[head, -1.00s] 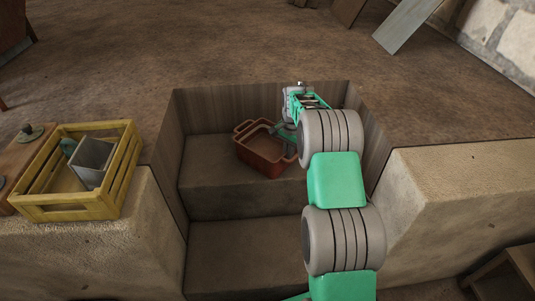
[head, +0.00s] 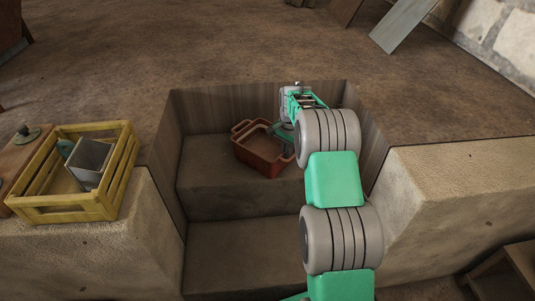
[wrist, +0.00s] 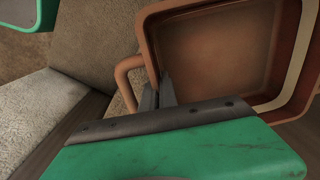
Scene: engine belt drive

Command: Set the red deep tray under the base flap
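The red deep tray (head: 262,153) is an open, rounded box with loop handles, on the upper step inside the sunken recess. In the wrist view, the tray (wrist: 215,50) fills the upper right, with one handle left of my fingers. My gripper (wrist: 159,92) is at the tray's near side wall, one finger on each side of the rim, and looks closed on it. In the head view my gripper (head: 276,128) reaches the tray's right side, partly hidden by my arm. I cannot identify the base flap in these views.
A yellow slatted crate (head: 105,205) holding a grey box (head: 90,158) stands on the left ledge. A stone block (head: 470,195) bounds the recess on the right. The lower step (head: 240,255) is bare. A grey board (head: 405,25) leans at the upper right.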

